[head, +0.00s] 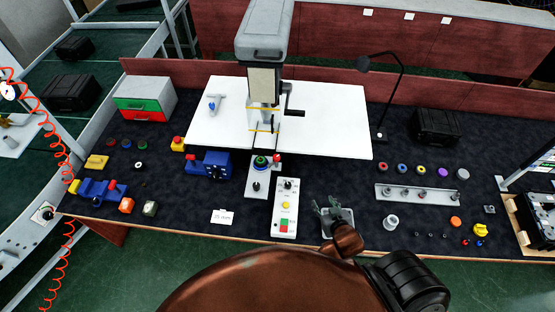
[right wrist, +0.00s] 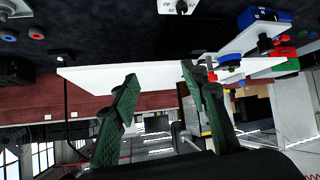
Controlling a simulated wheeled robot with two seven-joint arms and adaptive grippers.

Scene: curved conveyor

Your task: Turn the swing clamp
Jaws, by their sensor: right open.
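I cannot tell for certain which part is the swing clamp. A grey T-shaped piece with a blue part (head: 213,102) lies on the white machine table (head: 335,110), apart from my grippers. A small grey plate (head: 258,182) with a black knob stands in front of the machine, beside a green-ringed knob (head: 260,162). My right gripper (head: 326,204) is open, right of the control panel, over a pale grey base (head: 344,216) that it partly hides. In the right wrist view, its two dark green fingers (right wrist: 158,72) are apart with nothing between them. My left gripper is not in view.
The upright machine (head: 264,40) rises behind the white control panel (head: 285,222). A blue device (head: 211,166) stands at left. A rail with several pegs (head: 425,195), a white cup (head: 391,222) and a black lamp (head: 400,65) are at right.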

